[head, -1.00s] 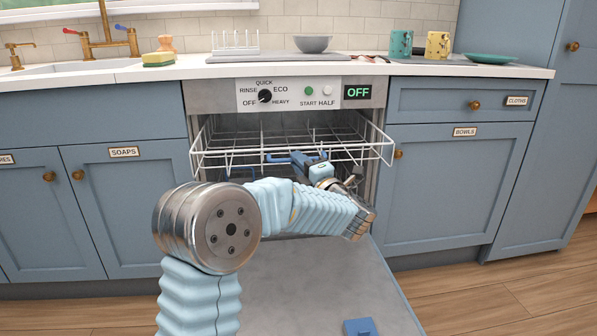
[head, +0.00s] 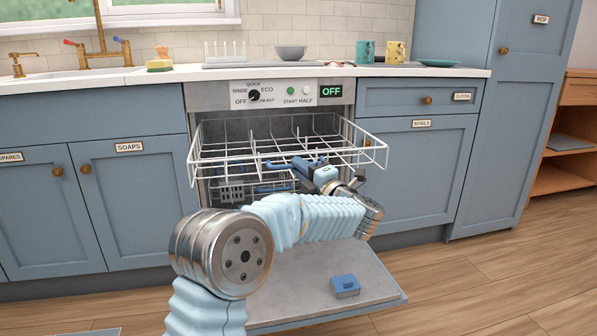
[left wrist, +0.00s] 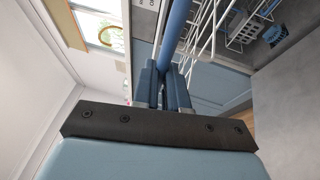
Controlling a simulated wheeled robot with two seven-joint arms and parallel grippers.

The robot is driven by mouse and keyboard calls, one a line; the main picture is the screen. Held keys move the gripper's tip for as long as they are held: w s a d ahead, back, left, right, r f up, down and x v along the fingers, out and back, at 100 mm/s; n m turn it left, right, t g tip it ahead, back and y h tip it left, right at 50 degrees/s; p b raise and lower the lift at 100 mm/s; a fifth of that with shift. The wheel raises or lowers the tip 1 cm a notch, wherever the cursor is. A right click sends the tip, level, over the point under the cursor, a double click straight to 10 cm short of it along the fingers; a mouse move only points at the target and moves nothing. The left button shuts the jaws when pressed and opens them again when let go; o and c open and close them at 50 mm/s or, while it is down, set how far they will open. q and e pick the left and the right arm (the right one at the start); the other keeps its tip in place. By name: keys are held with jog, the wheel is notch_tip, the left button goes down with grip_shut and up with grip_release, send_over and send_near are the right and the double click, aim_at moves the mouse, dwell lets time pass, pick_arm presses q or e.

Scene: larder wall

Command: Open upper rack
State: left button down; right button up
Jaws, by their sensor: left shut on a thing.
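The upper rack (head: 350,153) is a white wire basket. It juts out of the dishwasher below the control panel (head: 270,95) and looks empty. A blue handle (head: 274,166) runs along its front; in the left wrist view the handle (left wrist: 178,25) is a blue bar between the fingers. My left gripper (head: 304,168) is shut on this handle, and its fingers also show in the left wrist view (left wrist: 164,80). My left arm hides part of the space under the rack. My right gripper is not in view.
The dishwasher door (head: 290,285) lies folded down, with a blue block (head: 345,286) on it. The lower rack (head: 235,190) sits inside, partly hidden. Mugs (head: 395,52), a bowl (head: 291,52) and a sponge (head: 159,65) stand on the counter. The floor at right is clear.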

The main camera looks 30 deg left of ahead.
pick_arm(q)
jog(key=shift+d, duration=0.1)
jog(key=c, duration=1.2)
grip_release()
jog(key=v, duration=1.4)
